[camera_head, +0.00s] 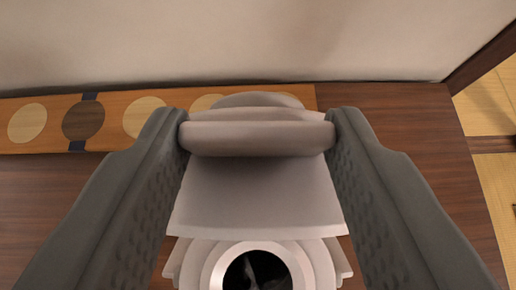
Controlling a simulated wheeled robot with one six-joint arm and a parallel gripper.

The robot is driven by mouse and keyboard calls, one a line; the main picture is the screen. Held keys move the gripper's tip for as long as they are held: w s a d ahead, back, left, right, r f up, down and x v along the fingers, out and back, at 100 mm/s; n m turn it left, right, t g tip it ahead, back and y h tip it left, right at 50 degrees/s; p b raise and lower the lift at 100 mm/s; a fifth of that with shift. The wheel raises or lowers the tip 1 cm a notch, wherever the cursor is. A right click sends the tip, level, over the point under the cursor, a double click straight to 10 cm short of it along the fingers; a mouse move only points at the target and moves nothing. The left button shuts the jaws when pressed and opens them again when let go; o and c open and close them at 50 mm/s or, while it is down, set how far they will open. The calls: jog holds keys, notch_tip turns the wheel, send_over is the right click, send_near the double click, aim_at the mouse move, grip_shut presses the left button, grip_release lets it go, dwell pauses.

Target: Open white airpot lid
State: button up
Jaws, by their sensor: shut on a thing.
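The white airpot (325,262) is at the bottom centre, seen from above. Its round mouth (257,275) shows at the lower edge with a pale ring around a dark inside. The airpot's lid (255,195) stands above and behind the mouth as a pale panel with a thick rounded bar at its far end. The mouth is uncovered. My gripper (257,135) has one dark grey finger on each side of that bar. It is shut on the lid, with the fingertips touching the bar's left and right ends. The airpot's lower body is out of view.
The airpot is over a dark wooden surface (400,120). An orange-brown strip with round discs (83,120) lies along the back left, partly behind the lid. A plain pale wall (250,40) rises close behind. Tatami (490,110) shows at the right.

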jog(key=shift+r, duration=0.1)
jog(key=o, duration=1.4)
jog(key=v, duration=1.7)
jog(key=shift+s, duration=0.3)
jog(key=shift+c, duration=0.5)
